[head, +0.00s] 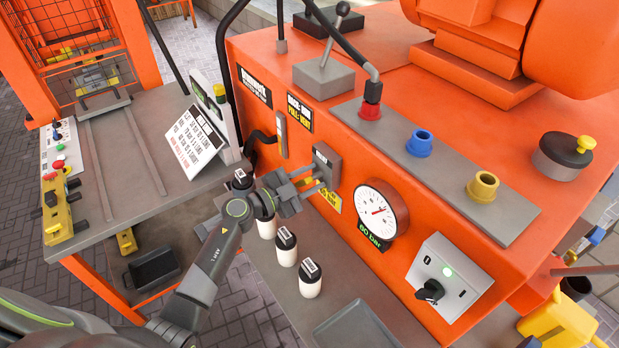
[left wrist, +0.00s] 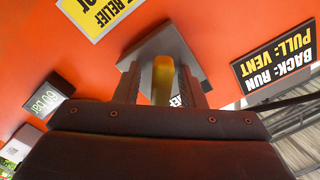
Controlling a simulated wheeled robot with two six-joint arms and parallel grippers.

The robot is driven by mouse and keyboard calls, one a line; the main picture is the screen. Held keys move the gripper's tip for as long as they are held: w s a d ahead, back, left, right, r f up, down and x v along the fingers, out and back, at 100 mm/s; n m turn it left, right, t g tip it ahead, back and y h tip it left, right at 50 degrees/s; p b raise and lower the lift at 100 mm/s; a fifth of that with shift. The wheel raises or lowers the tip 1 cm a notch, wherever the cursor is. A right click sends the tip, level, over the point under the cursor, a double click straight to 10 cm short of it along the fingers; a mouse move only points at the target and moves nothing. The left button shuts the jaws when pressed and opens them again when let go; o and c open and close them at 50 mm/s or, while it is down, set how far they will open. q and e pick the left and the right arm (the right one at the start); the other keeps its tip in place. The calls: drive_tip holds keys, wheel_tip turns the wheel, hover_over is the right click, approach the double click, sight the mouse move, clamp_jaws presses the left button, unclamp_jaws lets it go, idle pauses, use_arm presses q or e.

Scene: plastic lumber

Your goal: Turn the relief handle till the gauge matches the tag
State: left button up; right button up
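The relief handle is a yellow lever (left wrist: 163,80) on a grey bracket (head: 326,165) on the orange panel; in the head view my gripper largely hides it. My left gripper (head: 308,183) is at the bracket. In the left wrist view its two dark fingers (left wrist: 160,88) stand on either side of the lever, with gaps showing, so it looks open around it. The round white gauge (head: 377,211) is right of the handle, its red needle pointing right. The tag (head: 370,237) below the gauge reads 60 bar in green. My right gripper is not in view.
A "back: run, pull: vent" label (head: 300,112) and a small lever (head: 281,135) are above the gripper.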

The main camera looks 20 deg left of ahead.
use_arm(q)
clamp_jaws()
drive_tip(key=shift+m, duration=0.4)
drive_tip(key=shift+m, duration=1)
drive_tip(key=m, duration=0.3)
drive_tip(key=shift+m, duration=0.3)
drive_tip(key=m, duration=0.3)
drive_tip(key=shift+m, duration=0.3)
drive_tip(key=m+b, duration=0.1)
drive_tip(key=m, duration=0.3)
